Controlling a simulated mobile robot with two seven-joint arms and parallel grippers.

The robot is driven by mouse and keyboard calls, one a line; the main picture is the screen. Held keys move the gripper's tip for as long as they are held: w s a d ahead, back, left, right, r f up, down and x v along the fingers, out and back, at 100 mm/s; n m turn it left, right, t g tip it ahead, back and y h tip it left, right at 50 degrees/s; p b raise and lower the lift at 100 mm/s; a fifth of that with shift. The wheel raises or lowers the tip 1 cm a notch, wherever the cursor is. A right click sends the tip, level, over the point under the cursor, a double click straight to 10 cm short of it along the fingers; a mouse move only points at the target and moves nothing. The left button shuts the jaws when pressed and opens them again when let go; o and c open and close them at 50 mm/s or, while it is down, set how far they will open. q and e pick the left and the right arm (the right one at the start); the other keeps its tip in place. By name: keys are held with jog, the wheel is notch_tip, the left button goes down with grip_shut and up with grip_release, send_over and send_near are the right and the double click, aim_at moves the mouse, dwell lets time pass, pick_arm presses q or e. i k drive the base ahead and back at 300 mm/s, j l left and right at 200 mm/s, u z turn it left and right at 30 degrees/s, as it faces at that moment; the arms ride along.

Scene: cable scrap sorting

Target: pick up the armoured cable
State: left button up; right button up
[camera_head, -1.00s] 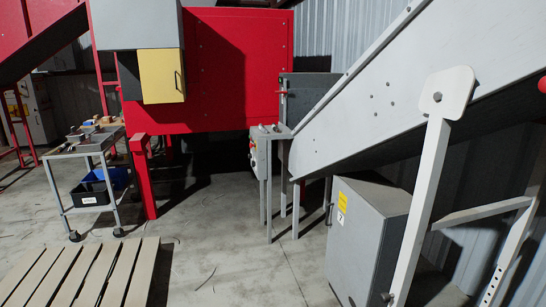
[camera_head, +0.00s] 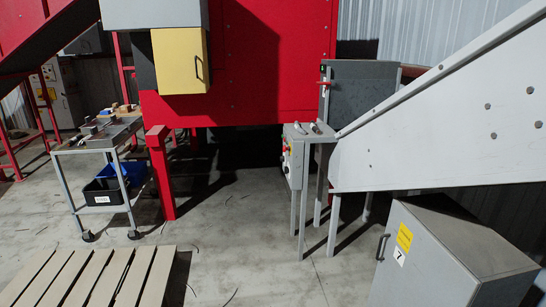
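I cannot pick out the armoured cable with certainty. Thin dark cable scraps (camera_head: 231,297) lie on the concrete floor near the pallet, too small to tell their kind. Small items lie on the top of a grey wheeled cart (camera_head: 85,149) at the left, and small pieces also show on top of a narrow grey stand (camera_head: 296,135) near the middle. They are too small to identify. Neither of my grippers is in view.
A slatted wooden pallet (camera_head: 92,277) lies at the lower left. A red machine (camera_head: 240,90) with a yellow box (camera_head: 179,61) stands behind. A white sloped conveyor side (camera_head: 440,130) and a grey cabinet (camera_head: 445,262) block the right. Open floor (camera_head: 240,235) lies in the middle.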

aim_at(312, 125)
jog(key=i, duration=1.45)
jog(key=i+j+z, duration=0.1)
jog(key=i+z, duration=0.15)
jog(key=i, duration=0.25)
jog(key=i+j+z, duration=0.25)
jog(key=i, duration=0.25)
jog(key=i+j+z, duration=0.25)
jog(key=i, duration=0.2)
jog(key=i+l, duration=0.05)
